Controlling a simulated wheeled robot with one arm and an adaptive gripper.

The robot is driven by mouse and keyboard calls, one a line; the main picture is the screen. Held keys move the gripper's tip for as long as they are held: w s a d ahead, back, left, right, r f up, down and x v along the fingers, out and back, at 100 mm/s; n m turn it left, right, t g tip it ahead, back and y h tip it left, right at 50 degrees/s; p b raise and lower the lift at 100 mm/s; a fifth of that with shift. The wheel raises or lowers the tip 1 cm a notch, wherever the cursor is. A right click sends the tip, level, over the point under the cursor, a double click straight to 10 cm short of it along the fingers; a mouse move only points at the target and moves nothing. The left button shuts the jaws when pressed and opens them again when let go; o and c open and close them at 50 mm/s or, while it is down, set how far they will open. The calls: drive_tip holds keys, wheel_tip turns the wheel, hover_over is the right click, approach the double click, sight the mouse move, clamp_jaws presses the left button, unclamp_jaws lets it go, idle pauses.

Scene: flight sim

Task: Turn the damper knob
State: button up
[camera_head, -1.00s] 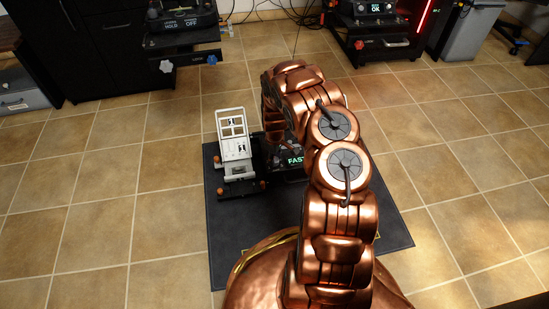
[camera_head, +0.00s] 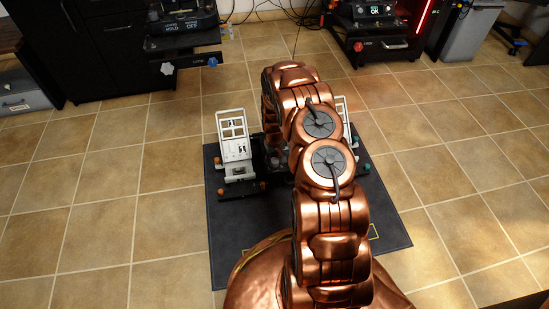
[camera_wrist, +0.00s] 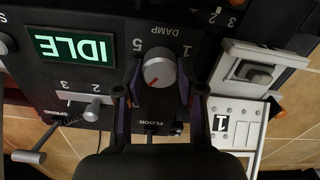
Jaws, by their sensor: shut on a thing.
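The damper knob (camera_wrist: 160,69) is a round pale grey knob on a dark panel in the wrist view, under an upside-down DAMP label with a 5 and a 1 beside it. A small red mark shows on its lower left part in the picture. My gripper (camera_wrist: 160,86) is shut on the knob, one dark finger on each side of it. In the head view my copper arm hides both the knob and the gripper.
A green IDLE display (camera_wrist: 75,49) and a small lever (camera_wrist: 91,110) are left of the knob. A white-framed switch (camera_wrist: 255,74) is on the right. In the head view a white pedal (camera_head: 234,140) stands on the dark mat (camera_head: 228,235); tiled floor around is clear.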

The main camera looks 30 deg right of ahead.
sight(275, 160)
drive_tip(key=m+p, duration=0.1)
drive_tip(key=m, duration=0.1)
drive_tip(key=shift+r+m, duration=0.15)
drive_tip(key=shift+m, duration=0.15)
drive_tip(key=shift+m+p, duration=0.6)
drive_tip(key=shift+m, duration=0.5)
drive_tip(key=shift+d, duration=0.1)
drive_tip(key=o, duration=1.1)
drive_tip(key=shift+o, duration=0.2)
drive_tip(key=shift+w+r, duration=0.1)
drive_tip(key=shift+r, duration=0.8)
wheel_tip(275, 160, up, 10)
